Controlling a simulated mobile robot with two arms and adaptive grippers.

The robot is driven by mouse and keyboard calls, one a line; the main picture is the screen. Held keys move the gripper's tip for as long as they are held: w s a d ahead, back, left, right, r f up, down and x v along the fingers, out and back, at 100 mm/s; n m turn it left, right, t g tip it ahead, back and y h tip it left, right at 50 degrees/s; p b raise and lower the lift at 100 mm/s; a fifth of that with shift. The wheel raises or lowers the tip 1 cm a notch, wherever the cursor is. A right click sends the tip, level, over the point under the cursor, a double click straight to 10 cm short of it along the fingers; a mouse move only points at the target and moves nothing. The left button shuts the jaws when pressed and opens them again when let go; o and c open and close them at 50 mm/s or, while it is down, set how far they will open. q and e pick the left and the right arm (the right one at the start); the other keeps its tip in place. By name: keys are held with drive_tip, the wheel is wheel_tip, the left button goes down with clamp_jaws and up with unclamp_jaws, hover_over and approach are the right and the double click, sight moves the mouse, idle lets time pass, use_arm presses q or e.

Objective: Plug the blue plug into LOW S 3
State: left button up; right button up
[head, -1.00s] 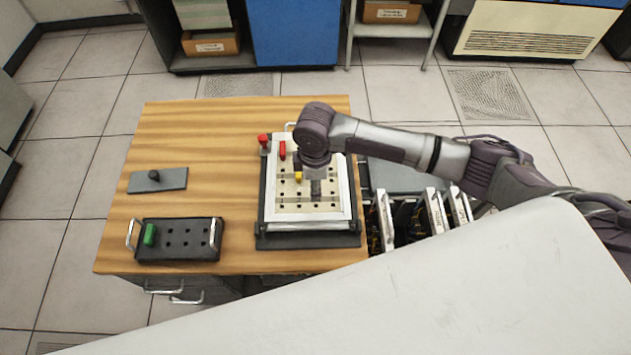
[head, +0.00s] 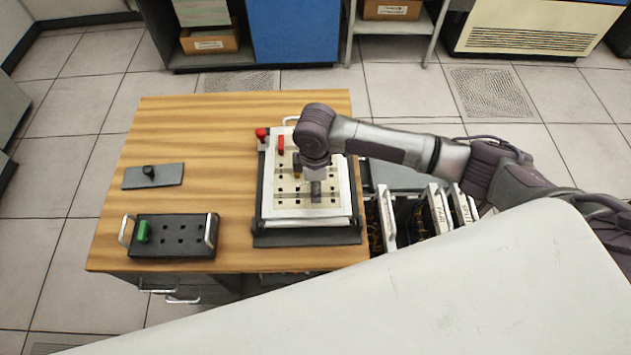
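The pale plugboard (head: 282,206) with rows of dark square holes sits in a dark frame on the wooden table. A red plug (head: 281,145) stands upright near its top left. A yellow plug (head: 297,171) is mostly hidden behind my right wrist. My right gripper (head: 316,192) points down over the middle-right of the board, with its fingertips close to the surface. I cannot tell whether its fingers are open or holding something. No blue plug shows; the wrist and fingers hide part of the board. The labels on the board are not readable. My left gripper is not in view.
A dark plug rack (head: 185,249) with silver handles holds a green plug (head: 144,232) at the table's front left. A grey plate with a black knob (head: 152,173) lies behind it. A red knob (head: 261,134) is at the frame's corner. Labelled panels (head: 437,212) stand right of the table.

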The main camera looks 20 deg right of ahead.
drive_tip(key=shift+f, duration=1.4)
idle(1.6)
drive_tip(key=o, duration=1)
wheel_tip(320, 180, up, 12)
drive_tip(key=shift+r, duration=0.1)
